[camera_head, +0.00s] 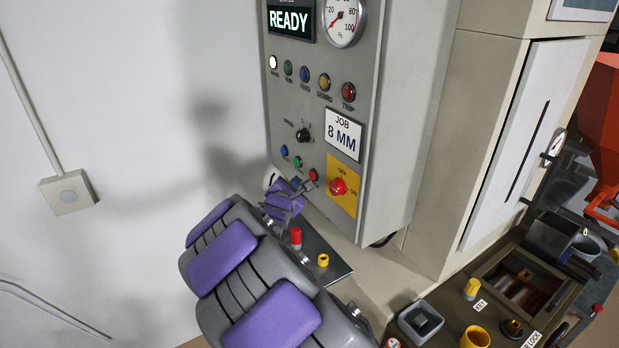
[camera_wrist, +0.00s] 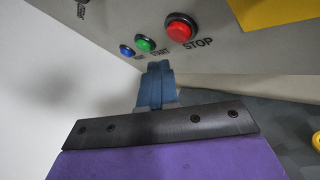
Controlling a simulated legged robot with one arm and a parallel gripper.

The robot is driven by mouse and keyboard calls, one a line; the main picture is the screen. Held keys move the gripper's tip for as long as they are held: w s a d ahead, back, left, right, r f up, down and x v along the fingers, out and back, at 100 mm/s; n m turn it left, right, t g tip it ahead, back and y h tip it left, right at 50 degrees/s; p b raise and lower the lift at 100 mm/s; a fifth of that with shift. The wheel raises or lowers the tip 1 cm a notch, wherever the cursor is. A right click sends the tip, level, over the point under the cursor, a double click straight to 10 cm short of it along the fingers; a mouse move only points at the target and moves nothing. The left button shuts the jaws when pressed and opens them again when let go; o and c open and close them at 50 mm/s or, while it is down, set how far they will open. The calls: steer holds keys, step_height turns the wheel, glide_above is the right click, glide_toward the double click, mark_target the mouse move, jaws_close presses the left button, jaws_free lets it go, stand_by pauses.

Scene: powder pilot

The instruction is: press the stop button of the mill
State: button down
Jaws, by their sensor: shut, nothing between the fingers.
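The red STOP button (camera_wrist: 181,29) is at the upper middle of the wrist view, on the panel's lower part. It also shows in the head view (camera_head: 313,175), close to my gripper's tip. My gripper (camera_wrist: 158,66) is shut and empty. In the wrist view its blue fingers point up at the panel, just below the green START button (camera_wrist: 144,44) and left of STOP. I cannot tell how far the tips are from the panel. The mill's grey control panel (camera_head: 390,120) shows READY on its display (camera_head: 290,20).
A red OFF/ON switch (camera_head: 338,187) on a yellow plate is right of STOP. A blue button (camera_wrist: 126,51) is left of START. Below the panel stand a red-topped item (camera_head: 296,236) and a yellow ring (camera_head: 323,260). A plain wall (camera_head: 130,120) is at left.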

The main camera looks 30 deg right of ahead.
steer(key=a+p, duration=0.1)
steer(key=a, duration=0.4)
steer(key=shift+s, duration=0.1)
stand_by(0.8)
